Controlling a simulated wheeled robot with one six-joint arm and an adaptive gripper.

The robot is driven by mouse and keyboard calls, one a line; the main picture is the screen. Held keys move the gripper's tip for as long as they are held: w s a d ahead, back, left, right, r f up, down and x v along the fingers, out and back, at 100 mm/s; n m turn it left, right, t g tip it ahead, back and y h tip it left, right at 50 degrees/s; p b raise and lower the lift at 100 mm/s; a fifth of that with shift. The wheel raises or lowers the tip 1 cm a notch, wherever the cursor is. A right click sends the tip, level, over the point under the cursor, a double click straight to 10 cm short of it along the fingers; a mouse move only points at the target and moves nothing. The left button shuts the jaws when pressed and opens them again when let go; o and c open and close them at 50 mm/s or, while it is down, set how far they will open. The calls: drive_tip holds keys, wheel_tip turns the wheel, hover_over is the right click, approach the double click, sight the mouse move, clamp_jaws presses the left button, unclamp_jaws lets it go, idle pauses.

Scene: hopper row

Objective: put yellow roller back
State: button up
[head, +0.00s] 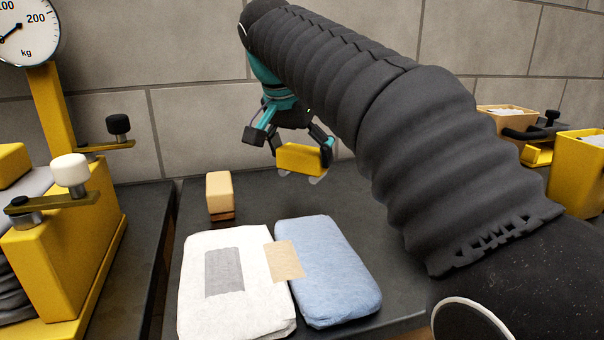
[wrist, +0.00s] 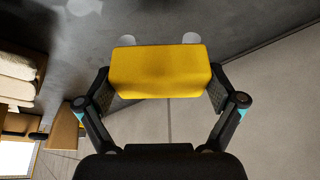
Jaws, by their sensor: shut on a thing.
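My gripper (head: 293,150) is shut on a yellow block-shaped thing with pale round ends on one side, which I take to be the yellow roller (head: 300,158). It is held in the air above the back of the dark table, near the tiled wall. In the wrist view the yellow roller (wrist: 160,72) sits level between the two fingers of my gripper (wrist: 162,90), with two pale round parts showing past its far edge.
A tan block (head: 220,192) stands on the table below left of my gripper. A white bag (head: 215,308) and a blue bag (head: 335,270) lie at the front. A yellow machine with a dial scale (head: 22,30) is left; yellow bins (head: 580,170) are right.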

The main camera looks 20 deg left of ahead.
sight(301, 173)
drive_tip(key=shift+f+b, duration=0.65)
drive_tip(key=shift+f, duration=1.3)
drive_tip(key=shift+f, duration=0.2)
drive_tip(key=o, duration=1)
drive_tip(key=shift+c, duration=0.2)
drive_tip(key=shift+r, duration=0.15)
drive_tip(key=p+v, duration=0.3)
drive_tip(key=v, duration=0.9)
